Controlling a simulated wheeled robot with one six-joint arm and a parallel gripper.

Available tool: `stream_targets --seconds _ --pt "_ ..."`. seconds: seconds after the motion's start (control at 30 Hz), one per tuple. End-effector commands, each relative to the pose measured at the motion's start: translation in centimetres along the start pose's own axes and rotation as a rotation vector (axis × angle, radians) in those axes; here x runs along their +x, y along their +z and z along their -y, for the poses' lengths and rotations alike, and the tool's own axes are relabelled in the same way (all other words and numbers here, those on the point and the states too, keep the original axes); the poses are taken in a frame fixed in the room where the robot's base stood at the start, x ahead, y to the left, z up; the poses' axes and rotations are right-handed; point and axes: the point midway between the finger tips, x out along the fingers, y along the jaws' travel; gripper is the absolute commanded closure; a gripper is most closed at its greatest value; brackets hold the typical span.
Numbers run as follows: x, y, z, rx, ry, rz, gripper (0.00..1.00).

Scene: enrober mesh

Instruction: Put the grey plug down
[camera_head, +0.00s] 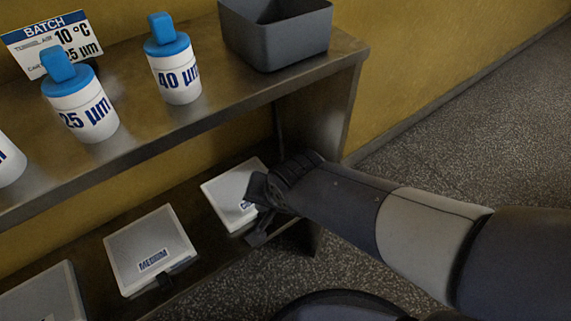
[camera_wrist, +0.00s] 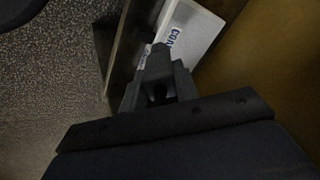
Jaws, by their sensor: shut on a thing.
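My gripper (camera_head: 257,208) is at the front right of the lower shelf, by the near right edge of a white-lidded box (camera_head: 232,188). In the wrist view my gripper (camera_wrist: 157,62) points at this box (camera_wrist: 192,32), whose label starts "COA". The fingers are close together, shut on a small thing. It is mostly hidden between the dark fingers, and I take it to be the grey plug. I cannot make out its outline, or whether it touches the box or shelf.
A box marked MEDIUM (camera_head: 150,250) and another box (camera_head: 45,298) stand left on the lower shelf (camera_head: 105,285). The upper shelf (camera_head: 215,115) holds blue-capped bottles marked 40 µm (camera_head: 176,78) and 25 µm (camera_head: 85,112), and a grey bin (camera_head: 275,40). Speckled floor lies right.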

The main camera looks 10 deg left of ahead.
Motion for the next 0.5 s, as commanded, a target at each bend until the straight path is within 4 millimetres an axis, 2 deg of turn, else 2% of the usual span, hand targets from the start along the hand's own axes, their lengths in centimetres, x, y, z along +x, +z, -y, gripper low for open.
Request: stream_targets --seconds 0.5 --pt "4.6 -12.7 -1.4 0.004 0.0 -0.003 1.0"
